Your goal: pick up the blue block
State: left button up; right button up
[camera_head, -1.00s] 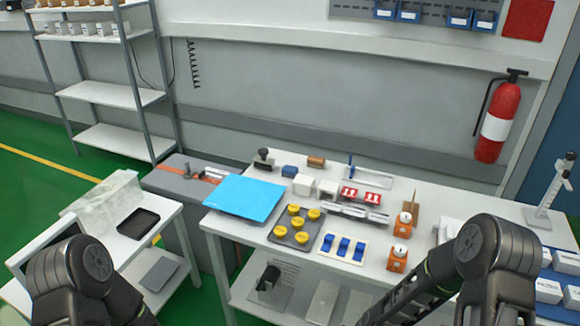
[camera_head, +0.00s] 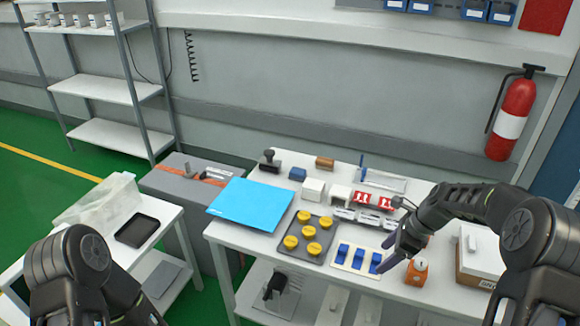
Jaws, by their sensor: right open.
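A small dark-blue block (camera_head: 297,174) lies near the back of the white table, right of a black-handled stamp. Several brighter blue pieces (camera_head: 343,253) sit in a row on a white plate (camera_head: 341,266) near the table's front. My right gripper (camera_head: 384,254) is open over the right end of this plate, close to the rightmost blue piece. I cannot tell whether it touches that piece. My left arm shows at the lower left, but its gripper is out of view.
Yellow knobs on a grey tray (camera_head: 292,256) stand left of the plate. A blue sheet (camera_head: 250,204) lies further left. Red-and-white items (camera_head: 362,199) are behind, and an orange-based item (camera_head: 416,272) stands close right of my right gripper.

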aim_at(296, 174)
jog(key=i+j, duration=0.3)
jog(key=i, duration=0.2)
jog(key=i+j, duration=0.25)
jog(key=i, duration=0.3)
jog(key=i+j, duration=0.3)
jog(key=i, duration=0.2)
